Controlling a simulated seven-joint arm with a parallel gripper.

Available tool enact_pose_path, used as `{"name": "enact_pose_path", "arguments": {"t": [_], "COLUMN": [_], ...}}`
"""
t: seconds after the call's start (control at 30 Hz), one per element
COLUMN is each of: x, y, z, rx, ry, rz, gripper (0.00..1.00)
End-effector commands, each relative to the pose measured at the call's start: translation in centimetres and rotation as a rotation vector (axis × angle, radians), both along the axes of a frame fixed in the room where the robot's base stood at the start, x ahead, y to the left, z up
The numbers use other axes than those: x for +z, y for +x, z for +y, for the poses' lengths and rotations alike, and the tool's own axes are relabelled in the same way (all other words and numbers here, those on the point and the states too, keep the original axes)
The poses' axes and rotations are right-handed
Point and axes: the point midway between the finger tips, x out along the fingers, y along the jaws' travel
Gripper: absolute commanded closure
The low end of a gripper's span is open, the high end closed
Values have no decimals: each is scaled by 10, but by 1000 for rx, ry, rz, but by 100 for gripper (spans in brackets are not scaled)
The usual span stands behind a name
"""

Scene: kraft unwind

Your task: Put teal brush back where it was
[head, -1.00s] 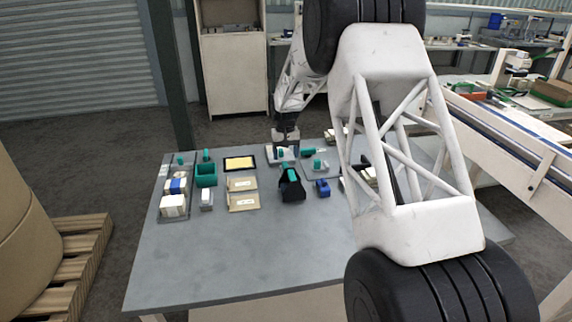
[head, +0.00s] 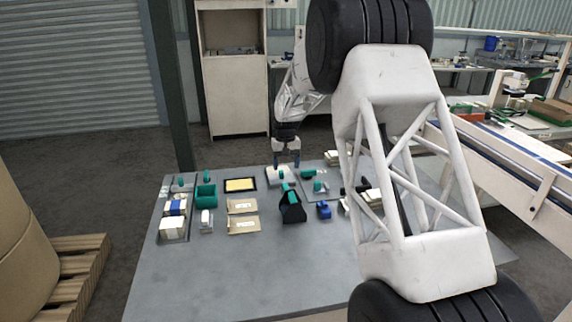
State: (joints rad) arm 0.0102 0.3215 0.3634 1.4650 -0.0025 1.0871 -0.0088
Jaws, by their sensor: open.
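Several small teal pieces lie on the grey table, and I cannot tell for sure which is the teal brush. One teal piece (head: 307,174) lies flat at the back, right of my gripper. Another teal piece (head: 318,186) stands just in front of it. A teal handle-like piece (head: 287,187) shows at a black holder (head: 292,209). My gripper (head: 286,165) is open, pointing down above a pale block (head: 273,178) at the table's back edge. I see nothing between its fingers.
A teal bin (head: 206,196), a black-framed yellow pad (head: 240,185), two tan packets (head: 243,225) and a blue piece (head: 324,210) stand nearby. The grey table's (head: 250,275) front half is clear. My arm hides much of its right side. A conveyor (head: 500,165) runs at right.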

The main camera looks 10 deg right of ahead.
Motion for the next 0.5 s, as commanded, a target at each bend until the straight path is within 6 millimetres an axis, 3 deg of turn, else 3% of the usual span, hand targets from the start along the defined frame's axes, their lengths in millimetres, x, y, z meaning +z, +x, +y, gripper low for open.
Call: {"name": "enact_pose_path", "arguments": {"t": [0.27,0.5], "x": [7,39], "y": [-6,-38], "z": [0,0], "rx": [0,-2], "ry": [0,-1], "rz": [-5,-26], "gripper": [28,28]}}
